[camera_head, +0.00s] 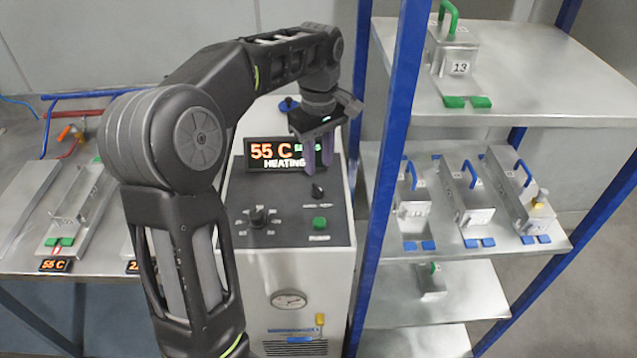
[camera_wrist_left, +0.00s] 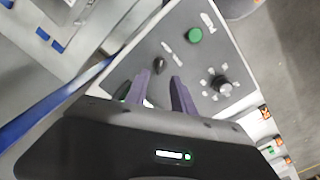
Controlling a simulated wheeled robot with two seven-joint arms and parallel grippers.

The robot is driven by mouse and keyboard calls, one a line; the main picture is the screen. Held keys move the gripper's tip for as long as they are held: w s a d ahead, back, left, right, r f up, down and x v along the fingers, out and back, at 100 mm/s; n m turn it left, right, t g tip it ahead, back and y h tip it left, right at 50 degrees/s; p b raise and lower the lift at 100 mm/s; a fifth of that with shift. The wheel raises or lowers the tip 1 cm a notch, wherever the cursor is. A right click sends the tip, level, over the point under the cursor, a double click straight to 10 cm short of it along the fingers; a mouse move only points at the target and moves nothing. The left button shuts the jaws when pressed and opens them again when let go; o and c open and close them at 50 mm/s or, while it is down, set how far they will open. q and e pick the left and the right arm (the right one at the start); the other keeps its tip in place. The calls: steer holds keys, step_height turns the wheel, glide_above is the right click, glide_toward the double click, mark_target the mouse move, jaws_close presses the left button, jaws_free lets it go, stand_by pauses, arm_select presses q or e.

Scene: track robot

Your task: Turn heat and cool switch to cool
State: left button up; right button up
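The heat and cool switch (camera_head: 318,191) is a small black knob on the dark top panel of the white machine (camera_head: 300,270). It also shows in the left wrist view (camera_wrist_left: 159,66), just beyond the fingertips. The display (camera_head: 276,154) reads 55 C and HEATING; its right part is partly covered by my gripper. My left gripper (camera_head: 318,166) points down above the switch, apart from it. Its two purple fingers are apart with nothing between them, as the left wrist view (camera_wrist_left: 156,80) shows. My right gripper is not in view.
A larger dial (camera_head: 258,217) and a green button (camera_head: 320,224) sit on the same panel. A blue-framed shelf (camera_head: 392,160) with metal boxes stands close on the right. A metal table (camera_head: 20,250) with trays is on the left.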

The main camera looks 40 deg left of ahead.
mark_target(318, 187)
arm_select(q)
step_height(318, 187, down, 7)
steer(key=shift+f+p, duration=0.15)
steer(key=shift+p, duration=0.15)
steer(key=shift+c, duration=0.5)
jaws_close()
